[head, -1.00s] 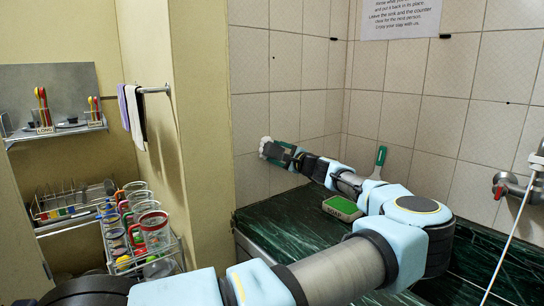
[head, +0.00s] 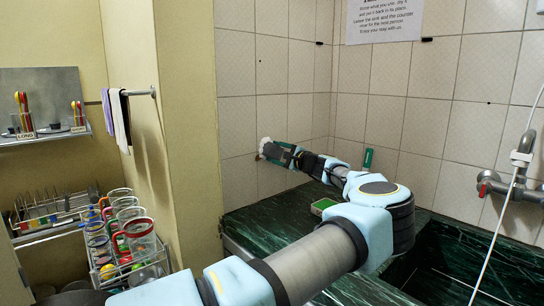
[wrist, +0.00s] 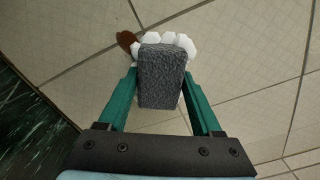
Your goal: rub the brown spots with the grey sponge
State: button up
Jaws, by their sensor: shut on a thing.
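The grey sponge (wrist: 162,76) is held between the green fingers of my gripper (wrist: 159,84) in the wrist view. White foam-like lumps (wrist: 170,42) show around its far end, against the tiled wall. One brown spot (wrist: 127,40) is on the tiles just left of the sponge's far end, partly covered by the white lumps. In the head view my gripper (head: 276,152) is at the tiled wall near the beige wall's corner, with white lumps (head: 264,143) at its tip. The sponge's face towards the wall is hidden, so I cannot tell how firmly it touches.
A dark green marble counter (head: 262,222) lies below my arm. A green-topped box (head: 322,205) and a green-handled tool (head: 368,157) are partly hidden behind my arm. A tap (head: 490,184) and sink are at right. A rack of cups (head: 137,229) stands at left.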

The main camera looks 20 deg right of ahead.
aim_at(249, 154)
jog(key=shift+w+d, duration=0.35)
jog(key=shift+d, duration=0.4)
jog(key=shift+w+b, duration=0.1)
jog(key=shift+b, duration=0.35)
jog(key=shift+a, duration=0.15)
jog(key=shift+a, duration=0.25)
jog(key=shift+s+a+b, duration=0.65)
jog(key=shift+s+a, duration=0.05)
jog(key=shift+a, duration=0.65)
jog(key=shift+s+a+b, duration=0.6)
jog(key=shift+s+a, duration=0.15)
jog(key=shift+a, duration=0.6)
jog(key=shift+s+a+b, duration=0.65)
jog(key=shift+s+a, duration=0.05)
jog(key=shift+a, duration=0.65)
jog(key=shift+s+a, duration=0.2)
jog(key=shift+a, duration=0.3)
jog(key=v, duration=0.6)
jog(key=shift+d, duration=0.15)
